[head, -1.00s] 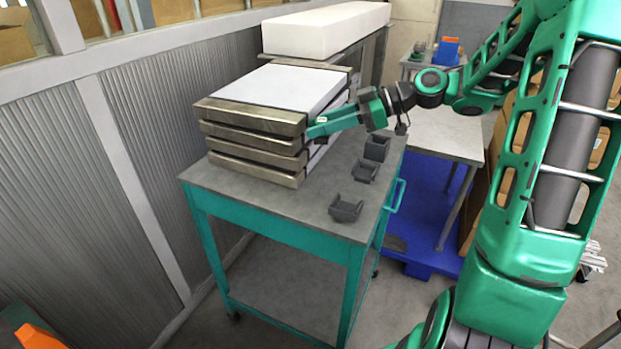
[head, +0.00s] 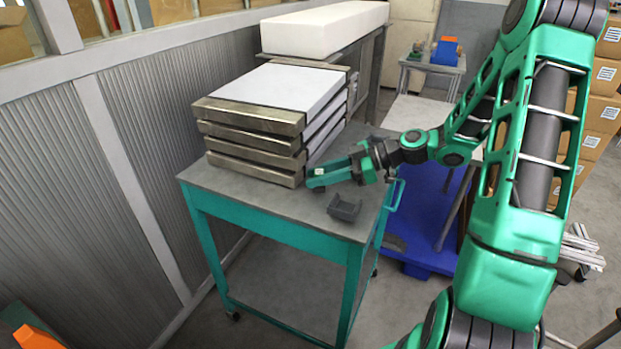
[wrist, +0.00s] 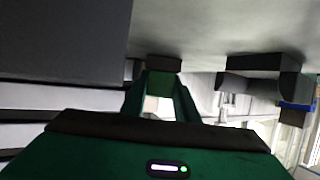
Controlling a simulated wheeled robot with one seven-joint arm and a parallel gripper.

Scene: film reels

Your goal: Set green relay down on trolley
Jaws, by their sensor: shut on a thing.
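The trolley (head: 255,203) has a grey top and teal frame. My gripper (head: 314,180) is low over the right part of its top, beside the stack of trays. In the wrist view my gripper (wrist: 160,98) is shut on the green relay (wrist: 160,84), a small green block between the fingertips. The relay cannot be made out in the head view. In the wrist view the grey surface fills the top of the picture, so the view looks inverted. Whether the relay touches the trolley top cannot be told.
A stack of metal-edged trays (head: 250,133) fills the trolley's back left. A dark holder (head: 345,208) stands on the top near my gripper; my gripper hides others. The front left of the top is clear. A blue platform (head: 425,215) stands to the right.

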